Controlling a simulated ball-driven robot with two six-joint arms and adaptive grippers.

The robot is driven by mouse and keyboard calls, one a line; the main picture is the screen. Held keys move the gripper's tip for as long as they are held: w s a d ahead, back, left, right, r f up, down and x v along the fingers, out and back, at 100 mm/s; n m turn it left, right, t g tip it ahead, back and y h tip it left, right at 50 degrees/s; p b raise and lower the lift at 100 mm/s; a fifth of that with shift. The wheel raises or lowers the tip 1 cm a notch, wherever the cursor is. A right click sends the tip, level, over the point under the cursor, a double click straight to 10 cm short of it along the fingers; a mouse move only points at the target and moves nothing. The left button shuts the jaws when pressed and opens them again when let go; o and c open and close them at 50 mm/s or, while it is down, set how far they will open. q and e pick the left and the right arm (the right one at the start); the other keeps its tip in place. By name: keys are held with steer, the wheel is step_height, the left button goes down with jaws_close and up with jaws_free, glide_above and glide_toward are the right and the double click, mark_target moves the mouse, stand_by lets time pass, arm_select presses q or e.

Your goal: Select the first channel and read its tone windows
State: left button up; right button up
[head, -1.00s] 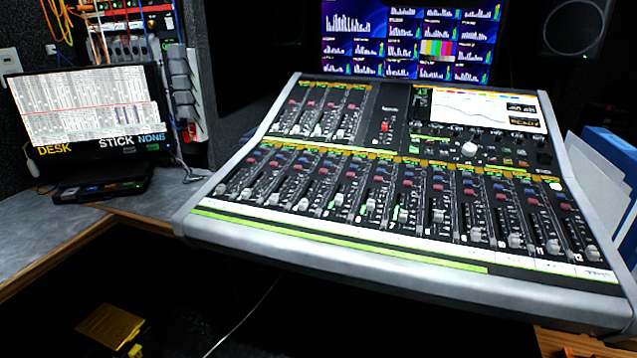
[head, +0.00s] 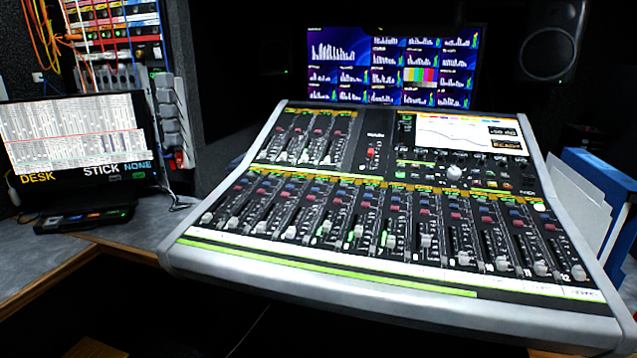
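The mixing desk (head: 390,285) fills the middle and right of the head view, with its silver front edge towards me. A long row of channel strips with faders runs across it. The leftmost strip's fader (head: 207,217) sits low at the desk's left end. The desk's small screen (head: 468,133) at the upper right shows a curve and small dark windows at its right side. One of these reads "READY" (head: 506,145); the text above it is too small to read surely. A silver knob (head: 454,173) stands below the screen. Neither gripper is in view.
A laptop-like screen (head: 80,145) on the left counter (head: 50,262) reads DESK, STICK and NONE. A monitor wall (head: 390,68) and a speaker (head: 549,52) stand behind the desk. Blue and white binders (head: 592,185) are at the right. Patch cables (head: 42,45) hang at the upper left.

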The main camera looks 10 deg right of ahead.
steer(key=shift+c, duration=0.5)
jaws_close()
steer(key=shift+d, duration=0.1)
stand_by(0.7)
